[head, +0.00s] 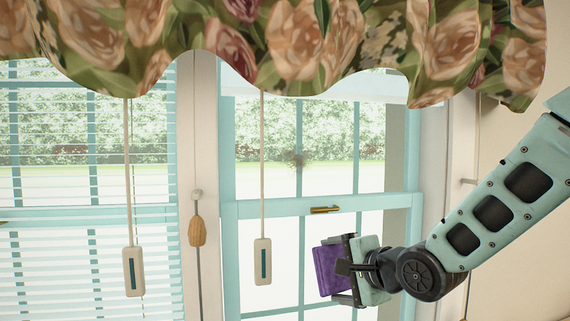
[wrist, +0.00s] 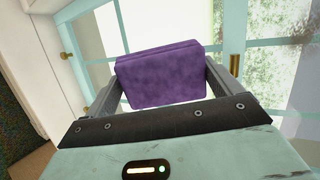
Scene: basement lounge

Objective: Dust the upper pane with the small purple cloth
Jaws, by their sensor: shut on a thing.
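The small purple cloth (head: 328,270) is a folded block held in my gripper (head: 345,270). In the wrist view the cloth (wrist: 160,75) sits between the two fingers of my gripper (wrist: 160,88), which are shut on it. The upper pane (head: 330,135) is the upper part of the right-hand window, divided by teal bars. A dark smudge (head: 297,160) shows on it near the vertical bar. The cloth is lower than the smudge, in front of the lower sash. I cannot tell whether it touches the glass.
A floral valance (head: 300,45) hangs over the window top. Two cords with pale pulls (head: 262,262) (head: 134,272) and one with a wooden tassel (head: 196,230) hang left of my gripper. A brass latch (head: 325,210) sits on the middle rail. Blinds (head: 70,150) cover the left window.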

